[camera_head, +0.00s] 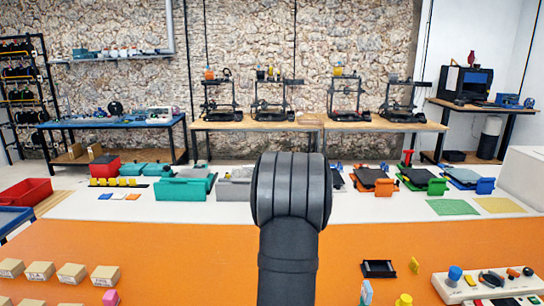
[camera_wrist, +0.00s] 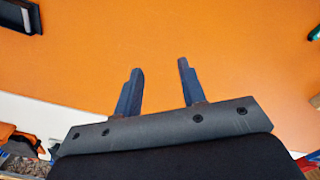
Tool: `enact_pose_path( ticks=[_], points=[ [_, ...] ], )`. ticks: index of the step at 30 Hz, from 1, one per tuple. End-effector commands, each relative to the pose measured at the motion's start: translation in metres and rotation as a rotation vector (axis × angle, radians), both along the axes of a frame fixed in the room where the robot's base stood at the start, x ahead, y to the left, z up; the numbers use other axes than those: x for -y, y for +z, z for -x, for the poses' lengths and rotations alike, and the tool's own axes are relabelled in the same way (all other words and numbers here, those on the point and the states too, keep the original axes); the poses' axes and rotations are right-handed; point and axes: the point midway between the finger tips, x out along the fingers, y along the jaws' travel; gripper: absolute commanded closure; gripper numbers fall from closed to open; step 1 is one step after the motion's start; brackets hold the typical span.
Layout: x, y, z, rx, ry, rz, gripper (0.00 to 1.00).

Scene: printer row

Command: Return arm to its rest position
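My gripper (camera_wrist: 160,88) shows in the wrist view with its two dark fingers apart and nothing between them. Beyond the fingers is bare orange table surface (camera_wrist: 200,35). In the head view my arm rises in the middle of the picture, its rounded dark joint covering part of the white table behind; the gripper itself is hidden there.
The orange surface (camera_head: 180,250) is clear around my arm. Small boxes (camera_head: 72,273) stand front left. A black tray (camera_head: 379,268), a yellow piece (camera_head: 414,264) and a white control panel (camera_head: 490,290) lie front right.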

Motion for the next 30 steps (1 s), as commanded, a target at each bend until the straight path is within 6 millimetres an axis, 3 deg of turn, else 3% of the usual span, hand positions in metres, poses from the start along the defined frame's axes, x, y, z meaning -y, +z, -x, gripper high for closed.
enact_pose_path(
  ticks=[15, 30],
  points=[
    [-0.103, -0.007, -0.025, 0.000, 0.168, 0.000, 0.63],
    [-0.193, -0.013, -0.032, 0.000, 0.309, 0.000, 0.63]
  ],
)
